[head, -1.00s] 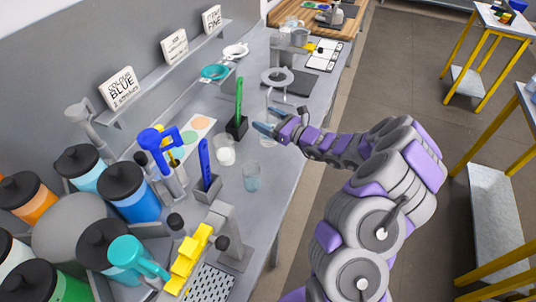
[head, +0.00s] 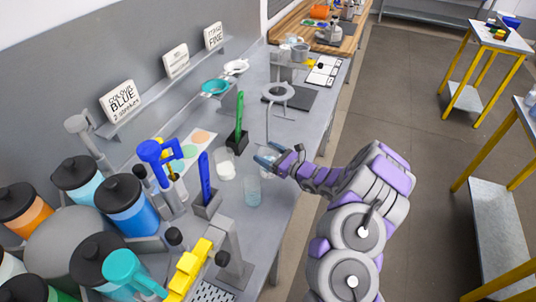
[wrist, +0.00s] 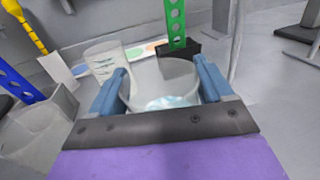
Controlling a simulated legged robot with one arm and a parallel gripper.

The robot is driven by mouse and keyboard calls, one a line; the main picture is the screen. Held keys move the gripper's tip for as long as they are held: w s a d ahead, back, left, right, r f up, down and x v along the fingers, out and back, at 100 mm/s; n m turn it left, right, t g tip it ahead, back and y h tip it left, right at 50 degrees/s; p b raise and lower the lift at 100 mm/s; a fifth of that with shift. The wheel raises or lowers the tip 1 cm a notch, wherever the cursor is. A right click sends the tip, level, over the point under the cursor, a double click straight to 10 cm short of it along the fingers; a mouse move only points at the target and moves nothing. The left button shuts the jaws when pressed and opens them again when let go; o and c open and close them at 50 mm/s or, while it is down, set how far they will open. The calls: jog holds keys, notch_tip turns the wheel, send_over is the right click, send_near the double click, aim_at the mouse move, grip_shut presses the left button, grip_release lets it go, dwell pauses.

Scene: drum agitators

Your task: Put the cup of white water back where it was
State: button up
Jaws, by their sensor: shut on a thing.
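My gripper (head: 266,155) is shut on a clear cup (wrist: 163,78) with pale, bluish-white liquid in its bottom. In the wrist view the blue fingers sit on either side of the cup, and it looks upright. In the head view the held cup (head: 266,162) is partly hidden by the fingers, at the right side of the grey bench. I cannot tell whether its base touches the bench. A clear cup with white contents (head: 226,171) stands to its left. A cup with pale blue liquid (head: 252,191) stands nearer.
A black holder with a green perforated strip (head: 238,128) stands behind the cups. A grey holder with a blue strip (head: 205,178) is at the left. A ring stand (head: 277,92) is farther back. A strip with coloured circles (head: 195,148) lies near the wall.

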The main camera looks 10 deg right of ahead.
jog(key=o, duration=1.6)
jog(key=shift+d, duration=0.1)
jog(key=shift+r, duration=0.1)
jog(key=shift+s+d, duration=0.15)
jog(key=p+v, duration=0.1)
jog(key=v, duration=1)
jog(key=shift+s+d+p, duration=0.2)
jog(key=shift+s+p, duration=0.05)
jog(key=shift+p, duration=0.15)
